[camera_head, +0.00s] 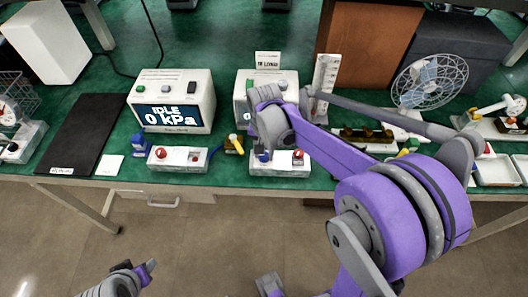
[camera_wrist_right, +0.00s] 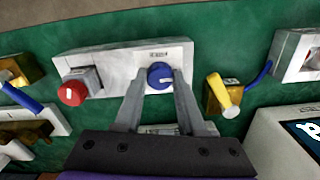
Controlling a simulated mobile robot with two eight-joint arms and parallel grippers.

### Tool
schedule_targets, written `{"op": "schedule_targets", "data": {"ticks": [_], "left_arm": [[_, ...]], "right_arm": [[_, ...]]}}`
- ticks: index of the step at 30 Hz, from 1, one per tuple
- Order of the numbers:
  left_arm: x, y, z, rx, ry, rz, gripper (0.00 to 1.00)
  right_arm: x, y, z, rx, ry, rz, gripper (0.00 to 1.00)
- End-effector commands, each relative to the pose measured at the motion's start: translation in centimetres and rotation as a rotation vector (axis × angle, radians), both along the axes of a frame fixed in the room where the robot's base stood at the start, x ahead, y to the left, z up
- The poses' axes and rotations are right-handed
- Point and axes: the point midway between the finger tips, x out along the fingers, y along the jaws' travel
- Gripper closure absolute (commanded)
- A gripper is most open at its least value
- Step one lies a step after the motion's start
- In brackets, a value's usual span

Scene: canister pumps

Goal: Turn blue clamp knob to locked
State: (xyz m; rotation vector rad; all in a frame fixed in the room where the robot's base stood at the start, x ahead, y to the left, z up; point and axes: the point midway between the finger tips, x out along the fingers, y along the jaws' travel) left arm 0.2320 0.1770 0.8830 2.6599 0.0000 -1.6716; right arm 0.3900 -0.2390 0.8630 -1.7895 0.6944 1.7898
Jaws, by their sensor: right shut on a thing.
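The blue clamp knob (camera_wrist_right: 160,75) sits on a white block (camera_wrist_right: 116,61) in the right wrist view. A small label, too small to read, is at its edge. The knob has a pale pointer mark. My right gripper (camera_wrist_right: 158,84) has a finger on each side of the knob and is shut on it. In the head view the knob (camera_head: 264,156) shows just below my right gripper (camera_head: 264,144), which partly hides it. A red knob (camera_wrist_right: 72,92) is on the same block. My left gripper (camera_head: 146,270) is low at the left, away from the table; its jaws are unclear.
A yellow-handled valve (camera_wrist_right: 226,92) stands close beside the block. A second block with a red knob (camera_head: 160,153) stands left of it. A display box reading "IDLE 0 kPa" (camera_head: 173,105) is behind. A wire-cage fan (camera_head: 430,82) stands at the right.

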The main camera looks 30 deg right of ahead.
Motion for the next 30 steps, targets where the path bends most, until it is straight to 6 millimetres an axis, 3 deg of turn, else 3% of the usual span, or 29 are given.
{"op": "schedule_targets", "data": {"ticks": [16,17,21,30], "left_arm": [[0.0,0.0,-0.02,0.0,0.0,0.0,0.5],[0.0,0.0,-0.02,0.0,0.0,0.0,0.5],[-0.01,0.0,-0.03,0.0,0.0,0.0,0.5],[0.0,0.0,-0.01,0.0,0.0,0.0,0.5]], "right_arm": [[0.02,-0.02,0.04,0.0,0.0,-0.023,1.0],[0.02,-0.02,0.04,0.0,0.0,-0.023,0.55],[0.01,-0.01,0.03,0.0,0.0,-0.023,0.31],[0.01,-0.01,0.13,0.0,0.0,-0.022,0.31]]}}
